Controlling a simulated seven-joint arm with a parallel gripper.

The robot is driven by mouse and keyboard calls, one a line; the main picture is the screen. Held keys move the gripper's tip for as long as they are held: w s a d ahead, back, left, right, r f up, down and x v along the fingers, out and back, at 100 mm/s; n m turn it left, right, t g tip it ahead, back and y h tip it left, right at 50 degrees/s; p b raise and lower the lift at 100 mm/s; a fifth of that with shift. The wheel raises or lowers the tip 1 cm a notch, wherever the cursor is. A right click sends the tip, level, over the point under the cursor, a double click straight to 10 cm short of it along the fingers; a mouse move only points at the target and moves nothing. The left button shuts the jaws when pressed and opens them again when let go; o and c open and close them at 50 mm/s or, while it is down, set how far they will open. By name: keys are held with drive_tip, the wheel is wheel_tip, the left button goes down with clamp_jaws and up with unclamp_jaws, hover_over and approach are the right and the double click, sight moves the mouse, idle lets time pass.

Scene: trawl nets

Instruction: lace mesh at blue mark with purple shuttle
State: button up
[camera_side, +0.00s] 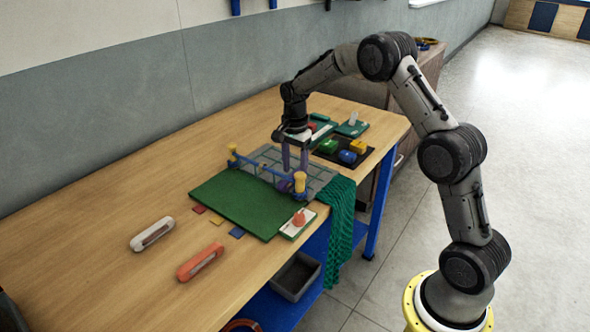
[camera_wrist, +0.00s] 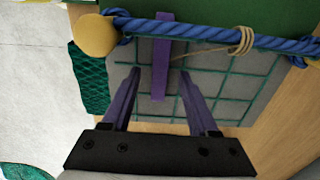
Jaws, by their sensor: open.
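The purple shuttle (camera_wrist: 161,60) is a straight bar in the wrist view, lying across the blue rope and over the green mesh (camera_wrist: 225,85) on a grey board. My gripper (camera_wrist: 160,77) is open, its two purple fingers either side of the shuttle's near end in the picture; I cannot tell whether they touch it. In the side view my gripper (camera_side: 295,170) points down over the grey net board (camera_side: 265,156). A blue square (camera_side: 237,232) lies on the table beside the green mat. I cannot make out a blue mark on the mesh.
Yellow-topped posts (camera_side: 299,182) hold the rope at the green mat (camera_side: 240,203). A green net (camera_side: 341,215) hangs over the table edge. A dark tray (camera_side: 325,155) with coloured blocks stands behind. White (camera_side: 152,234) and orange (camera_side: 200,262) holders lie front left; the table's left is clear.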

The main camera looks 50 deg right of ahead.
drive_tip(key=shift+f, duration=0.55)
clamp_jaws()
